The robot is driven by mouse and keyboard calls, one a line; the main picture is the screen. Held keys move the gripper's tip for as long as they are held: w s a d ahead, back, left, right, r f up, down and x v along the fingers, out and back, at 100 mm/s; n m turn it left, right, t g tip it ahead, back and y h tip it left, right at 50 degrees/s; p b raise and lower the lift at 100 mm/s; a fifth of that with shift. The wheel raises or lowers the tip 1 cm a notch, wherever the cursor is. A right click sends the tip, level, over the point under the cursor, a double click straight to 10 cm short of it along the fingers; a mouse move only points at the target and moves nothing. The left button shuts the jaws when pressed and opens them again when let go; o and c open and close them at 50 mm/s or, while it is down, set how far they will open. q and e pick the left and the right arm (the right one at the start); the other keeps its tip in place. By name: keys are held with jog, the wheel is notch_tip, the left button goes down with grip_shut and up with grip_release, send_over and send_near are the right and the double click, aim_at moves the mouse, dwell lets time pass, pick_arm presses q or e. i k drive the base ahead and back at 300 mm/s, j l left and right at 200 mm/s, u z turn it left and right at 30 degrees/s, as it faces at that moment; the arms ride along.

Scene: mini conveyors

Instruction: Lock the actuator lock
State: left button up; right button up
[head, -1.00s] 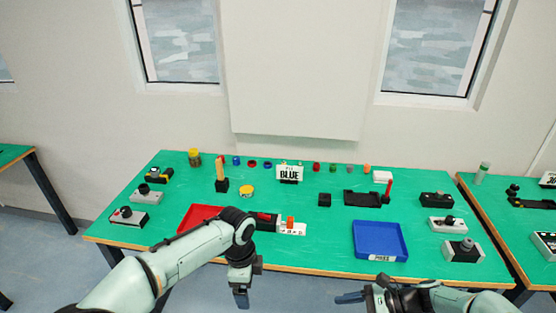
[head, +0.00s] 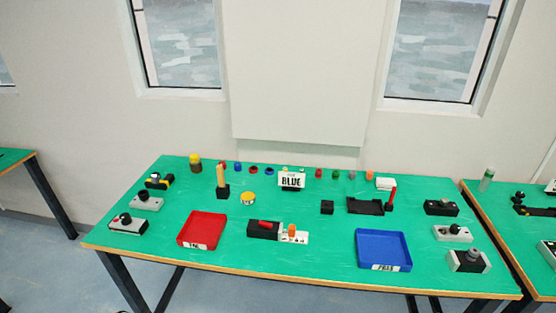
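I cannot tell for certain which device is the actuator lock. In the head view, a black block with a red part on top (head: 263,229) sits at the front middle of the green table. It adjoins a white labelled plate bearing an orange knob (head: 291,231). Further back on the right is a black device (head: 364,206) with an upright red handle (head: 391,196) at its right end. At the back left a black block holds a tall orange-tan lever (head: 221,178), standing nearly upright. Neither of my grippers shows in this view.
A red tray (head: 182,244) and a blue tray (head: 360,255) lie near the front of the green table (head: 330,275). Button boxes line both sides, including a grey one (head: 127,225).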

aim_at(262, 224)
jog(key=z, duration=1.9)
jog(key=k+j, duration=0.4)
jog(key=j, duration=0.15)
jog(key=k+j, duration=0.45)
jog(key=j, duration=0.15)
